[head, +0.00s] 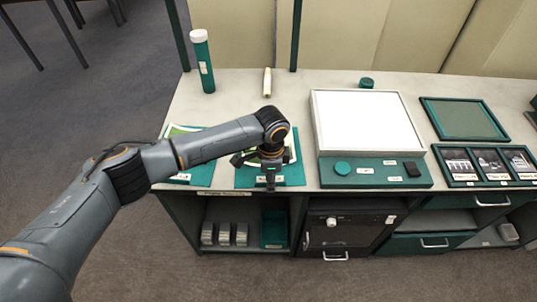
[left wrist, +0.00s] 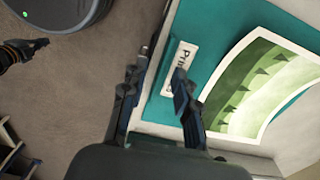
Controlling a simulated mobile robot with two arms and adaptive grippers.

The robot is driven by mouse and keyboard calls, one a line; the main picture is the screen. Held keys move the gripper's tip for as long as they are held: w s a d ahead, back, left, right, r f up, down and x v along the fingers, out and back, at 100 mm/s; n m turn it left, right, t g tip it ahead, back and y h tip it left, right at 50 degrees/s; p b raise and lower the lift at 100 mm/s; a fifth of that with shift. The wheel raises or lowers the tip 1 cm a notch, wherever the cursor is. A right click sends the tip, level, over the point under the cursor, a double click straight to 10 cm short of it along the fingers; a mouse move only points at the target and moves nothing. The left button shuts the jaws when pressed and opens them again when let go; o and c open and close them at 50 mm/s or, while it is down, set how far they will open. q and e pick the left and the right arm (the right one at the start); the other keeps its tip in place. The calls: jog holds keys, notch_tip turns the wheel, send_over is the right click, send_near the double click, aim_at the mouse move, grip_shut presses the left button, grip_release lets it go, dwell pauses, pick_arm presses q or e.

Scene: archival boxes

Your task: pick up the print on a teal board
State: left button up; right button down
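Two teal boards with curling green prints lie at the front edge of the counter. My left gripper (head: 269,178) is over the front of the right-hand teal board (head: 243,177), hiding much of its green print (head: 286,155). In the left wrist view the print (left wrist: 262,83) bows up, with a pale border, on the teal board (left wrist: 208,32) beside a white label (left wrist: 180,68). The gripper's fingers (left wrist: 160,88) are apart with nothing held, near the board's front edge; I cannot tell whether they touch it. A dark gripper-like part, probably my right gripper (left wrist: 25,50), shows at the left edge.
The other teal board (head: 203,176) lies to the left. A light panel (head: 367,122) stands right of the gripper, with framed pictures (head: 490,165) and a green tray (head: 463,119) beyond. A green tube (head: 204,65) and a pale roller (head: 267,83) are behind. Open shelves lie below.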

pick_arm(q)
jog(key=shift+f, duration=0.1)
jog(key=shift+c, duration=0.2)
grip_shut()
